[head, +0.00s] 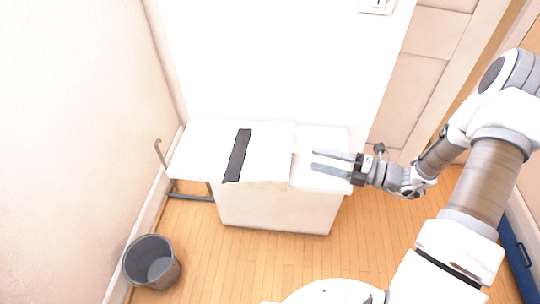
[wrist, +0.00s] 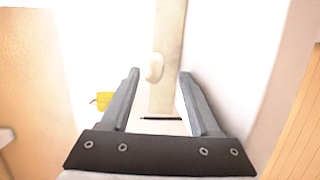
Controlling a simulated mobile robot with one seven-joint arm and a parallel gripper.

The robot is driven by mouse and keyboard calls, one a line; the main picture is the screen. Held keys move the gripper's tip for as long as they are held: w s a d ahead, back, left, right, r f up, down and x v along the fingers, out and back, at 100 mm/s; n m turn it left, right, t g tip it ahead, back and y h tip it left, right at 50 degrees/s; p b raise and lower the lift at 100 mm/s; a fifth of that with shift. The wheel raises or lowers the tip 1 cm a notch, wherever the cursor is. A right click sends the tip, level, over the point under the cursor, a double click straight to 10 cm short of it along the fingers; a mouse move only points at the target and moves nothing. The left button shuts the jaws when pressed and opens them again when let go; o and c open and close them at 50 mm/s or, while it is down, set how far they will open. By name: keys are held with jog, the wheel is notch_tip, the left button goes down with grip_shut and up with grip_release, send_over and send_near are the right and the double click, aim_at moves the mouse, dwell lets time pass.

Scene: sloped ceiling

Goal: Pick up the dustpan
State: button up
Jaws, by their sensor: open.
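I cannot make out a clear dustpan in either view. My gripper (head: 314,160) is open and empty, its two grey fingers pointing left above the right part of a white cabinet top in the head view. It also shows in the wrist view (wrist: 159,75), fingers apart. A cream upright strip with a rounded knob (wrist: 154,68) shows between and beyond the fingers there. A small yellow object (wrist: 104,100) is partly hidden behind the left finger; I cannot tell what it is.
The white cabinet (head: 280,211) stands against the wall, with a black strip (head: 237,155) on its top. A grey bin (head: 150,262) stands on the floor at the lower left. A panelled door (head: 396,100) is behind my arm. Wooden floor in front of the cabinet is clear.

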aim_at(301, 154)
jog(key=x, duration=0.5)
jog(key=shift+s+a+r+b, duration=0.15)
jog(key=shift+a+r+b, duration=0.05)
jog(key=shift+r+b, duration=0.2)
grip_shut()
